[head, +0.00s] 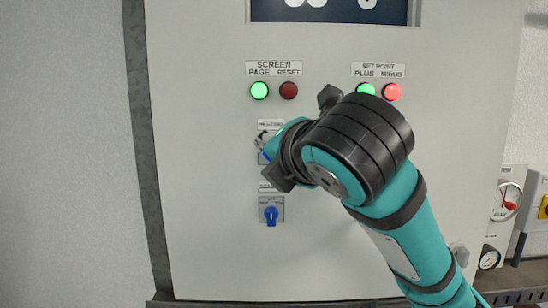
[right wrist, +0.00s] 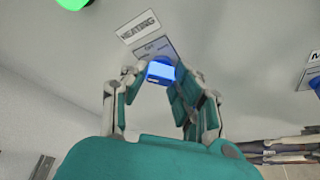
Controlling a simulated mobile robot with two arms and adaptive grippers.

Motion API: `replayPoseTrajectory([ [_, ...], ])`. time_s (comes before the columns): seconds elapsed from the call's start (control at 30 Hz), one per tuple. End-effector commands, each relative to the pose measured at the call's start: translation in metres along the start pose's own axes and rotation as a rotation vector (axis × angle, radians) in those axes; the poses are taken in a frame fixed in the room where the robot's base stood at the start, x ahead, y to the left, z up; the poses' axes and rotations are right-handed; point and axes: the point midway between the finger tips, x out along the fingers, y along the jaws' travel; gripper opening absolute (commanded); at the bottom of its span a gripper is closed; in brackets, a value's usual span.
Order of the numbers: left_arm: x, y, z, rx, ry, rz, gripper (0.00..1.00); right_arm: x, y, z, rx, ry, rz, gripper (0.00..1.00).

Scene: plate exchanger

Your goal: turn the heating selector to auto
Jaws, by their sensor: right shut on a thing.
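The heating selector is a blue knob (right wrist: 160,72) on a grey plate under a label reading HEATING (right wrist: 138,26) in the right wrist view. My right gripper (right wrist: 161,78) is shut on this knob, one finger on each side. In the head view my right gripper (head: 264,148) reaches the upper selector on the cabinet front, and my wrist hides most of that selector and its plate. Which position the knob points to cannot be told. My left gripper is not in view.
A second blue selector (head: 271,215) sits below on the cabinet panel (head: 205,200). Green page (head: 259,90) and dark red reset (head: 289,90) buttons are above, with green plus (head: 366,89) and red minus (head: 392,91) buttons to the right. A gauge (head: 507,201) is at far right.

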Motion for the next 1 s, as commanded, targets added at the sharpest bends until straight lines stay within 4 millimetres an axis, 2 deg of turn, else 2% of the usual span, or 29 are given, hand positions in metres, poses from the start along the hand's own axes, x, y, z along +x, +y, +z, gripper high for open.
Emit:
replayPoseTrajectory([
  [0.27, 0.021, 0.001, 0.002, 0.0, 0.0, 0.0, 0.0, 0.001, -0.005, -0.002, 0.153, -0.002, 0.065, 0.0],
  [1.0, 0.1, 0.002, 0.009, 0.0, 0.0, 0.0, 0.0, 0.002, -0.01, -0.006, 0.798, 0.0, 0.332, 0.0],
])
